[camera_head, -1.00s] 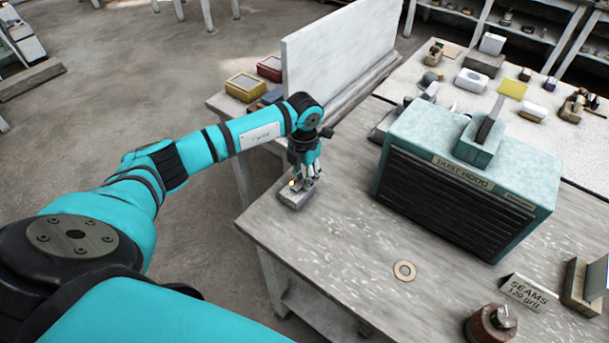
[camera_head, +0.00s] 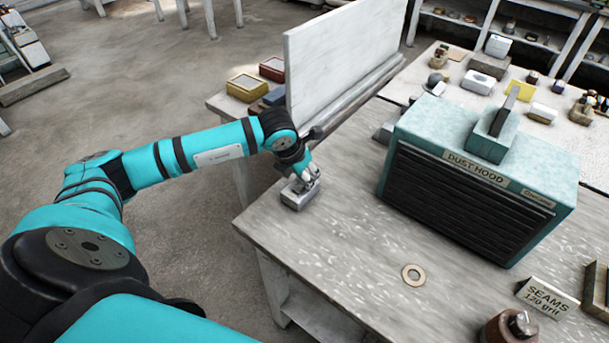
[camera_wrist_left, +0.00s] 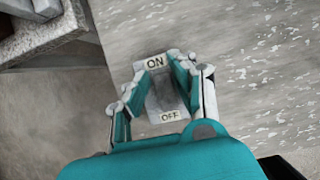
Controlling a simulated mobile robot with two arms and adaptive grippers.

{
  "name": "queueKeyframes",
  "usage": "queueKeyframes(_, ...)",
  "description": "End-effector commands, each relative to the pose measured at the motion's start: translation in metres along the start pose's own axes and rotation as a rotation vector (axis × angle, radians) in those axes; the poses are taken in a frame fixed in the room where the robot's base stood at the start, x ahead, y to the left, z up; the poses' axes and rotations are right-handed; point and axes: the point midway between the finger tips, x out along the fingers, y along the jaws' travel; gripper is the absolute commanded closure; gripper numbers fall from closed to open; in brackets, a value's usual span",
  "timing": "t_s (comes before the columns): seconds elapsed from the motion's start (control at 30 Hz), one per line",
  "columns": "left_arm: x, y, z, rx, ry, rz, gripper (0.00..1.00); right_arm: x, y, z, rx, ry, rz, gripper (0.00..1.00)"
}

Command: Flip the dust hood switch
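The dust hood switch (camera_head: 299,196) is a small grey box at the left edge of the workbench. In the left wrist view the switch (camera_wrist_left: 159,92) shows an ON label at the far end and an OFF label at the near end. My left gripper (camera_head: 303,180) is right over the switch. In the wrist view its two teal fingers (camera_wrist_left: 166,85) stand apart on either side of the lever area; whether they touch it I cannot tell. The lever is dark and its tilt is unclear. The teal dust hood (camera_head: 470,190) stands to the right. My right gripper is not in view.
A flat ring (camera_head: 413,275) lies on the bench (camera_head: 350,215) in front of the hood. A white upright board (camera_head: 340,60) stands behind the gripper. The bench between switch and hood is clear.

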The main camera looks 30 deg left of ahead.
Motion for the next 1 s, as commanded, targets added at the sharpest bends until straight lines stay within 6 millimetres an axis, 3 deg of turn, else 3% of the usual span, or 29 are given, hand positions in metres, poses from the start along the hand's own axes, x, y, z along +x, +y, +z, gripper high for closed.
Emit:
queueKeyframes(0.13,0.000,0.000,0.000,0.000,0.000,0.000,0.56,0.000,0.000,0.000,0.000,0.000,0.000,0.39)
queueKeyframes(0.47,-0.005,0.000,0.001,0.000,0.000,-0.001,0.56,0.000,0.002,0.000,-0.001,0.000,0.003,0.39)
queueKeyframes(1.0,-0.104,0.001,0.001,0.000,-0.003,0.001,0.56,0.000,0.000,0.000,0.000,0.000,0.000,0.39)
